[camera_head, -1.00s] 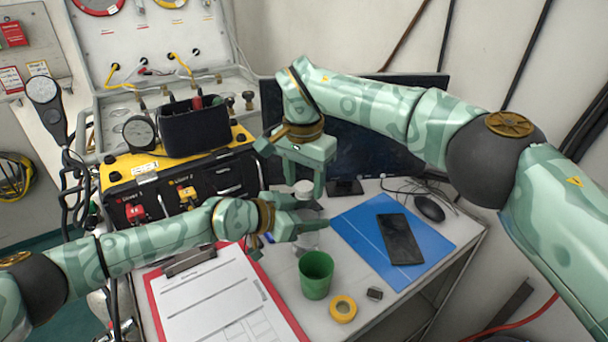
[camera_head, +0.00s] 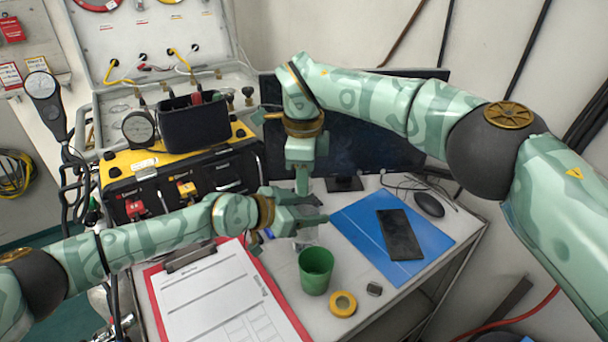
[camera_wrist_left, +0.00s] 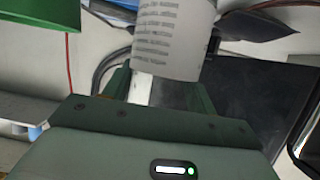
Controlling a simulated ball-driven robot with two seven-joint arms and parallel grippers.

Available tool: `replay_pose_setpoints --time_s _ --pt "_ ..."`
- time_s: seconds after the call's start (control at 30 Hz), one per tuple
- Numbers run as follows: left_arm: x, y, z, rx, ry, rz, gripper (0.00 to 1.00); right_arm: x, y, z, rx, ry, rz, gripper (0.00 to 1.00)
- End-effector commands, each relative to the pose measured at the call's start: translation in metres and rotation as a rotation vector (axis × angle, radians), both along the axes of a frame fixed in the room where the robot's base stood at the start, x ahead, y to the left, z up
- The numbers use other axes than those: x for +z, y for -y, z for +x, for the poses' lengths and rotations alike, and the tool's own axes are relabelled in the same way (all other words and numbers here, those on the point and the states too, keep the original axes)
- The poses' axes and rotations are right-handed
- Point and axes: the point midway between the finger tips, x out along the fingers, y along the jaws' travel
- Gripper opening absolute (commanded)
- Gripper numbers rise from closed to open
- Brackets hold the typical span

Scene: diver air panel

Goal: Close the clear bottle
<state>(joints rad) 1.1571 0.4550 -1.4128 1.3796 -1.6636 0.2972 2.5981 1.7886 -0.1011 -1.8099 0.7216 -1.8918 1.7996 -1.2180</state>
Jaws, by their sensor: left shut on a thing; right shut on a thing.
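The clear bottle (camera_head: 306,238) stands on the table behind the green cup, mostly hidden by my left gripper. My left gripper (camera_head: 313,208) is shut around it from the left. In the left wrist view the bottle's printed label (camera_wrist_left: 173,40) shows between the fingers. My right gripper (camera_head: 302,188) points down directly above the left one, over the bottle's top. It is shut on the white cap, which its near finger hides now. Whether the cap is seated on the neck cannot be seen.
The green cup (camera_head: 316,271), a yellow tape roll (camera_head: 342,304) and a small dark block (camera_head: 374,289) stand in front. A red clipboard (camera_head: 152,300) lies left; a blue folder (camera_head: 355,222) with a black phone (camera_head: 400,236) lies right. A monitor (camera_head: 375,150) stands behind.

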Motion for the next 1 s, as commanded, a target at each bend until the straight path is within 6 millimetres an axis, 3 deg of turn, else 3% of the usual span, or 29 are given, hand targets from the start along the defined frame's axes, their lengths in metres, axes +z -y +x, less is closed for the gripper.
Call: replay_pose_setpoints --time_s 0.3,0.33,0.4,0.77,1.0 --pt "0.000 0.002 -0.001 -0.004 0.000 0.000 0.00 0.000 -0.001 0.000 -0.038 0.003 0.003 0.04" --pt "0.000 0.002 -0.001 -0.004 0.000 0.000 0.00 0.000 -0.001 0.000 -0.037 0.003 0.003 0.34" --pt "0.000 0.001 -0.001 -0.004 0.000 0.000 0.00 0.000 -0.001 0.000 -0.037 0.003 0.003 0.53" --pt "0.000 0.001 -0.001 -0.002 0.000 0.001 0.00 0.004 0.000 0.000 -0.037 0.003 0.002 0.53" --pt "0.000 0.000 0.000 -0.001 0.000 0.001 0.00 0.033 -0.001 0.000 -0.037 0.005 0.001 0.53"
